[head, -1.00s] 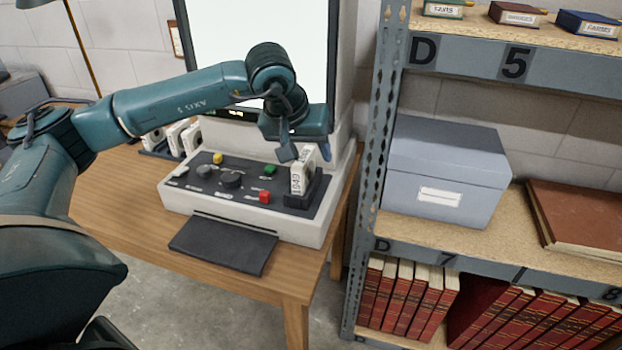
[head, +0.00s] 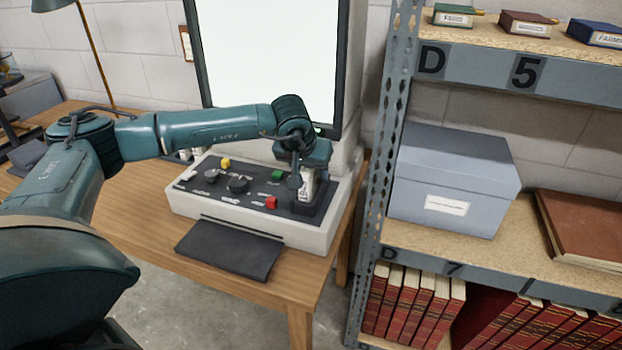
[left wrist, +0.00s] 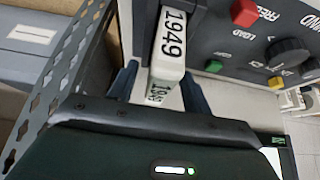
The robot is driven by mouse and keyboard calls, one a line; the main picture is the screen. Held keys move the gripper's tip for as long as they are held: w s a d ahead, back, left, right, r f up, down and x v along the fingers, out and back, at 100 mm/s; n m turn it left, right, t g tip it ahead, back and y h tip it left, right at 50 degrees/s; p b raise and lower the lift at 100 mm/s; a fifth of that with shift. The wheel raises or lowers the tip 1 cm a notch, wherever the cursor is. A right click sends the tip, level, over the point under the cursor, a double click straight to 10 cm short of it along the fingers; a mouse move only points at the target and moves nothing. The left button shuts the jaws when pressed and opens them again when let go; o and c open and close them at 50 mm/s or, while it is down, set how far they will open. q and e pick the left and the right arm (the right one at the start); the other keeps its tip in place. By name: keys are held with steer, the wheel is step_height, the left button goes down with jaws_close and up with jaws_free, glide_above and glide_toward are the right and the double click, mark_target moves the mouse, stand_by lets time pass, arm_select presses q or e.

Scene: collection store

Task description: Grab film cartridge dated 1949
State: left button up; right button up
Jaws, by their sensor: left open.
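The white film cartridge marked 1949 (left wrist: 170,37) stands in the dark holder at the right end of the reader's control panel. In the head view the cartridge (head: 307,187) is partly covered by my gripper. My left gripper (left wrist: 160,88) is open, with one finger on each side of the cartridge's near end. In the head view the left gripper (head: 304,180) is directly over the cartridge. Whether the fingers touch it cannot be told. My right gripper is not in view.
The reader (head: 290,230) has a red button (head: 271,202), a green button (head: 277,174) and knobs beside the cartridge. A metal shelf (head: 385,150) stands close on the right, holding a grey box (head: 450,175).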

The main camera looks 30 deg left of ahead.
arm_select(q)
steer(key=shift+x, duration=1)
steer(key=shift+c, duration=0.2)
steer(key=shift+r, duration=0.1)
jaws_close()
